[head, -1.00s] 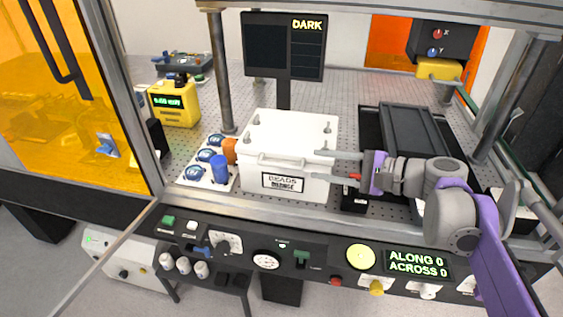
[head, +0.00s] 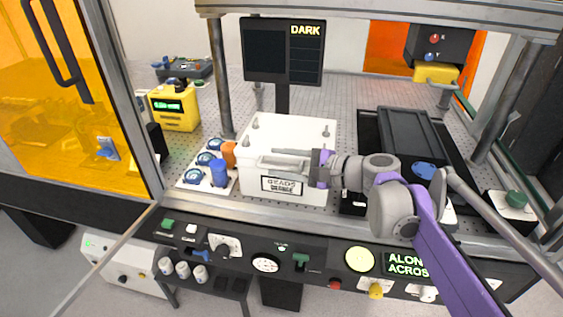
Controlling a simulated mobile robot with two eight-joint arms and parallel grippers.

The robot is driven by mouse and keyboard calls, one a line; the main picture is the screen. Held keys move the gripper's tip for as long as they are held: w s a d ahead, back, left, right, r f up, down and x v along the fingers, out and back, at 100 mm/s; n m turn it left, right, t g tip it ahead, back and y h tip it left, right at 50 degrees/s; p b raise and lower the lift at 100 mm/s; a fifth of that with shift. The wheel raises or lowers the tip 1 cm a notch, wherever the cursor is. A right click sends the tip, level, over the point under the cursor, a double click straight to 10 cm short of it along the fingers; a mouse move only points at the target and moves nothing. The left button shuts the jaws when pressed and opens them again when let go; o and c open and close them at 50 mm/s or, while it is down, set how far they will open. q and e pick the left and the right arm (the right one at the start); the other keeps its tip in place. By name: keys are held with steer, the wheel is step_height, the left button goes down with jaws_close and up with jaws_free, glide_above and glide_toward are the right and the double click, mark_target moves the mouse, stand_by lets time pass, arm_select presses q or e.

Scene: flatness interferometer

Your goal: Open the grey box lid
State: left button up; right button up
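A pale grey-white box (head: 252,183) with a printed label, partly covered, stands on the perforated table. Its lid (head: 290,127) looks shut and has knobs on top and a bar handle (head: 265,161) at the front. My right gripper (head: 280,164) reaches in from the right at the front of the box. Its fingers look apart, one above the handle and one below it, near the top of the label. I cannot tell whether they touch the handle. My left gripper is not in view.
A dark box (head: 408,132) stands at the right. A white tray (head: 184,184) with blue discs, a blue cylinder (head: 219,173) and an orange one (head: 228,153) sits left of the box. A monitor (head: 283,52) stands behind. A control panel (head: 320,262) runs along the front.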

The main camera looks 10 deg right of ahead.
steer(key=shift+c, duration=0.2)
jaws_close()
steer(key=shift+d, duration=0.1)
stand_by(1.0)
